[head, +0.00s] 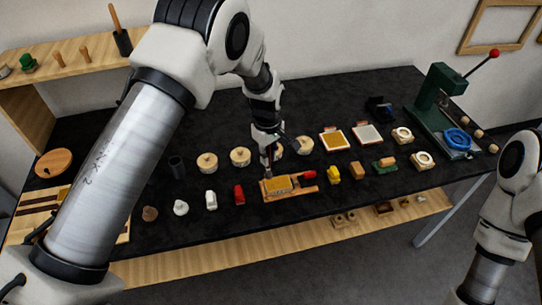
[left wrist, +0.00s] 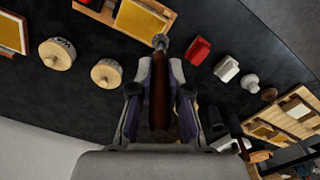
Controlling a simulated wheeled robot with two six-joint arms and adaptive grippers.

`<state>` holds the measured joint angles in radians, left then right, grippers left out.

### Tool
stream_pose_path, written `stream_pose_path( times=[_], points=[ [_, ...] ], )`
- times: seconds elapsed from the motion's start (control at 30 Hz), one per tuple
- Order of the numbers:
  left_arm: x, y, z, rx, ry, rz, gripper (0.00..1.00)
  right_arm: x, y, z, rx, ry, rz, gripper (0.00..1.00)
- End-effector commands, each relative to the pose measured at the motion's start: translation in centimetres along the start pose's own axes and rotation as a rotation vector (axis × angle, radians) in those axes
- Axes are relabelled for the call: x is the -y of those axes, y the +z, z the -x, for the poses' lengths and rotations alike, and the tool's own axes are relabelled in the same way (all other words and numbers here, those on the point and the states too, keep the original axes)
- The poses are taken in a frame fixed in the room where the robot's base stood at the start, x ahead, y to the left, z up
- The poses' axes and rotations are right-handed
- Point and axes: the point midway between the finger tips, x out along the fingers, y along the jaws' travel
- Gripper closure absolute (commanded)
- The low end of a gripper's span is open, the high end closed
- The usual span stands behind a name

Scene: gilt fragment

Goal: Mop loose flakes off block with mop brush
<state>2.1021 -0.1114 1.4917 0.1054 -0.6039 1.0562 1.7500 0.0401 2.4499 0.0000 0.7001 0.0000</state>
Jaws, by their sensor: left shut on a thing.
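The gilt block (head: 280,186) lies on a wooden board (head: 303,190) near the front middle of the black table. In the left wrist view the golden block (left wrist: 143,17) shows at the top. My left gripper (head: 268,150) is shut on the mop brush, above the block's left part. The brush's dark brown handle (left wrist: 159,95) lies between the fingers, and its pale tip (left wrist: 160,41) points toward the block. I cannot tell whether the tip touches it. Loose flakes are too small to make out. My right arm shows at the right edge, its gripper out of view.
Red (head: 239,195) and white (head: 211,200) small items stand left of the board, a yellow one (head: 333,175) to its right. Round wooden pots (head: 240,157) stand behind. A green press (head: 440,95) stands at the far right. Black table shows bare between items.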

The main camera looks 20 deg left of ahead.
Motion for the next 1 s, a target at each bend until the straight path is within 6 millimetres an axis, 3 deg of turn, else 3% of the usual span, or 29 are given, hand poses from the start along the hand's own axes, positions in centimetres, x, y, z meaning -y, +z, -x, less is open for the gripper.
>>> stream_pose_path(
  times=[0.1,0.3,0.87,1.0],
  points=[
    [0.2,-0.1,1.5,0.000,0.000,-0.002,1.00,0.0,0.0,1.1,0.000,0.000,0.000,0.60],
    [0.4,-0.3,2.5,0.000,0.000,-0.004,1.00,0.0,0.0,1.8,0.000,0.000,0.000,0.60],
    [0.4,-0.3,2.4,0.000,0.000,-0.006,1.00,0.0,0.0,1.7,0.000,0.000,0.000,0.60],
    [0.9,0.1,0.9,0.004,-0.001,-0.065,1.00,0.0,0.0,0.1,-0.001,0.000,0.000,0.60]
  ],
)
